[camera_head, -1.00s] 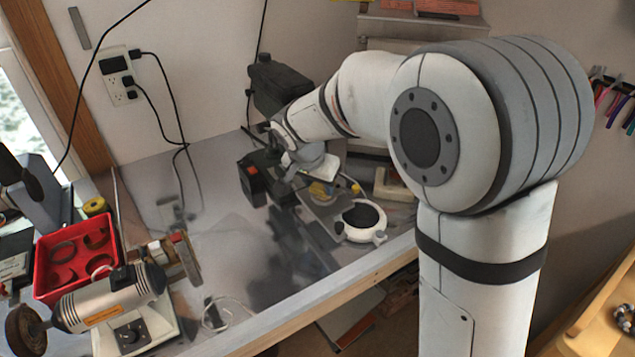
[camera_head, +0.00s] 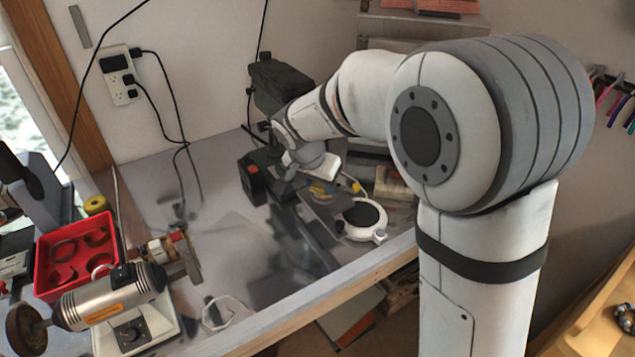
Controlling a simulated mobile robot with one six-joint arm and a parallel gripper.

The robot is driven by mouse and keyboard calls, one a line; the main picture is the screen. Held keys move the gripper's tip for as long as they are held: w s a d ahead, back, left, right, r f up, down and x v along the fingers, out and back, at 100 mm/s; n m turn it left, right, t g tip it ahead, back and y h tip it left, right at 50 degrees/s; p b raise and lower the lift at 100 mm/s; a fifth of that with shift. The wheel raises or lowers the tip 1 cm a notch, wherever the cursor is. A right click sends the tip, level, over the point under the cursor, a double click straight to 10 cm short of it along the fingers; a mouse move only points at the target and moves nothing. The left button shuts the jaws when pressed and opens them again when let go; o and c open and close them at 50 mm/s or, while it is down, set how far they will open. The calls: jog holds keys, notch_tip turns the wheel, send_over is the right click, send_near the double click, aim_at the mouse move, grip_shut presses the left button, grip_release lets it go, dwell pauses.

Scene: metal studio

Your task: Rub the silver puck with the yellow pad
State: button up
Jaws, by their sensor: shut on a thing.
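My gripper (camera_head: 321,183) is low over the far right part of the grey bench, beside the dark drill press. It is small in view and partly covered by my own wrist. A yellow patch, the yellow pad (camera_head: 322,188), shows at the gripper's fingers, and the gripper is shut on it. I cannot make out the silver puck; it may be hidden under or behind my wrist and gripper. I cannot tell whether the pad touches anything below it.
The drill press (camera_head: 278,90) stands close to my gripper at the back. A white ring with a dark disc (camera_head: 364,215) sits to the right. A red tray (camera_head: 75,255) and a bench grinder (camera_head: 115,300) stand at left. The bench middle (camera_head: 215,235) is mostly clear.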

jog(key=shift+f+b, duration=0.35)
dwell(0.3)
